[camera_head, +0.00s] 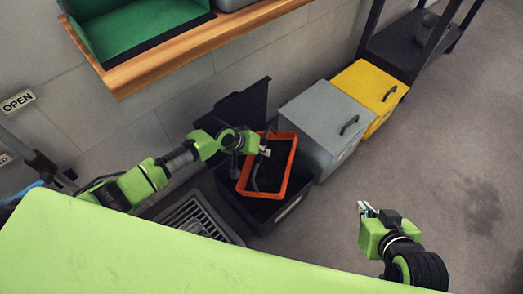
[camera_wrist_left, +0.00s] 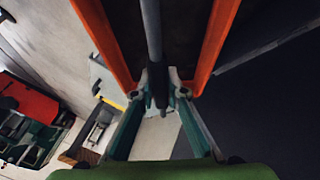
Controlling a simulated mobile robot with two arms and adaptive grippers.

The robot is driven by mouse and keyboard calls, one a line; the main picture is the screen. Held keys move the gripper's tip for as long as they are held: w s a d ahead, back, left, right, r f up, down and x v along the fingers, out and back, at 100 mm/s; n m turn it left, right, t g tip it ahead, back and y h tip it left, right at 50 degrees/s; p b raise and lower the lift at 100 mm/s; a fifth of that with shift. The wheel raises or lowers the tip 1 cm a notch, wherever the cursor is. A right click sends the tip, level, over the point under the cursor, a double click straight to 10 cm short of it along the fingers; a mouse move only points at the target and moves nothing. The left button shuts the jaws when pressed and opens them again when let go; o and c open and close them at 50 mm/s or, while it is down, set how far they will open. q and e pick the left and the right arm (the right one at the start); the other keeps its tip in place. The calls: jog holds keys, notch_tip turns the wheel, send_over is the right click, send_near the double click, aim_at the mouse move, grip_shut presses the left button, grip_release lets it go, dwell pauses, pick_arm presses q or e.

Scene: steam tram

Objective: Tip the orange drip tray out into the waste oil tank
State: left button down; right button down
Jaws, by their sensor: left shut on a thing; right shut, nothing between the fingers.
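The orange drip tray (camera_head: 291,152) is over the open dark bin (camera_head: 287,211), which fits the waste oil tank. The bin's black lid (camera_head: 241,106) stands raised behind it. My left gripper (camera_head: 263,150) is shut on the tray at its grey bar-like handle, which runs between the fingers in the left wrist view. The tray's orange sides (camera_wrist_left: 103,40) show there too. Its inside looks dark; I cannot tell whether it holds oil, nor its exact tilt. My right gripper (camera_head: 366,210) is shut and empty, over bare floor at the right.
A grey lidded bin (camera_head: 318,112) and a yellow lidded bin (camera_head: 371,89) stand just right of the dark bin. A floor grate (camera_head: 194,217) lies at its left. A wooden shelf (camera_head: 190,48) with a green box is above. The floor at the right is clear.

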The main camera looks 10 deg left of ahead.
pick_arm(q)
jog(key=r+y+p, duration=0.1)
jog(key=p, duration=0.2)
jog(key=shift+w+d, duration=0.1)
pick_arm(e)
jog(key=s+d+f+g+h, duration=0.1)
jog(key=s+d+g, duration=0.1)
jog(key=s, duration=0.3)
jog(key=s+d+f+g, duration=0.1)
jog(key=s+g, duration=0.2)
jog(key=s, duration=0.2)
pick_arm(q)
jog(key=y+p, duration=0.1)
jog(key=p, duration=0.1)
jog(key=y+p, duration=0.1)
jog(key=p, duration=0.1)
jog(key=shift+r+m+y, duration=0.3)
jog(key=shift+r+m, duration=0.1)
pick_arm(e)
jog(key=s+x, duration=0.2)
jog(key=x, duration=0.9)
jog(key=shift+f+g, duration=0.3)
jog(key=shift+f, duration=0.25)
pick_arm(q)
jog(key=shift+r, duration=0.1)
